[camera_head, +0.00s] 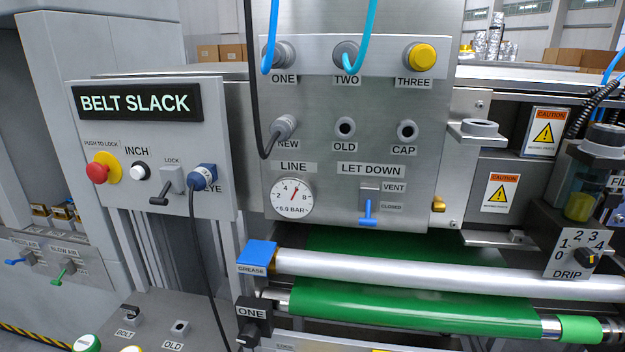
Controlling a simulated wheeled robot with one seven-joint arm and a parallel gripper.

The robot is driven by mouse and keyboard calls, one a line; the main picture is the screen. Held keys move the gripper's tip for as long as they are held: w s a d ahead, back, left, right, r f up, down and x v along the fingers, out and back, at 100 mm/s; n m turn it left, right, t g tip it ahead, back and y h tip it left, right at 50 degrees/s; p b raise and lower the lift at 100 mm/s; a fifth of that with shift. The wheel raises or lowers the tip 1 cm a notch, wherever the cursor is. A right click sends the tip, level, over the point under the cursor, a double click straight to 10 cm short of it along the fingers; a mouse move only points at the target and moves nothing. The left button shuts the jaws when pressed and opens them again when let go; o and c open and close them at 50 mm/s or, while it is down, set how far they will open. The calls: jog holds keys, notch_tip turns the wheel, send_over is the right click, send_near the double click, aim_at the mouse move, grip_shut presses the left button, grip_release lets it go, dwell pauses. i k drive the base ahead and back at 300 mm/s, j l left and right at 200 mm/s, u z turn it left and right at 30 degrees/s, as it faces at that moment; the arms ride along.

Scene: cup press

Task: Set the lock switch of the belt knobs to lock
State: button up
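The BELT SLACK panel (150,215) stands at the left, a light grey plate with a black sign (138,103) on top. On it is a switch (172,180) with a grey square body and a black lever, under a small LOCK label (172,160). The lever's black grip (158,201) points down and to the left, away from the LOCK label. No other position label is readable beside this switch. My gripper is not in view.
Left of the switch are a white INCH button (140,171) and a red push-to-lock button (97,172). A blue EYE plug (204,176) with a hanging dark cable sits close at its right. The LET DOWN panel (415,215) has a blue lever (369,212).

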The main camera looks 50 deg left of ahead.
aim_at(161, 201)
jog(key=u, duration=2.3)
jog(key=i+l+u, duration=0.1)
jog(key=u, duration=0.2)
jog(key=i+l+u, duration=0.1)
jog(key=u, duration=0.25)
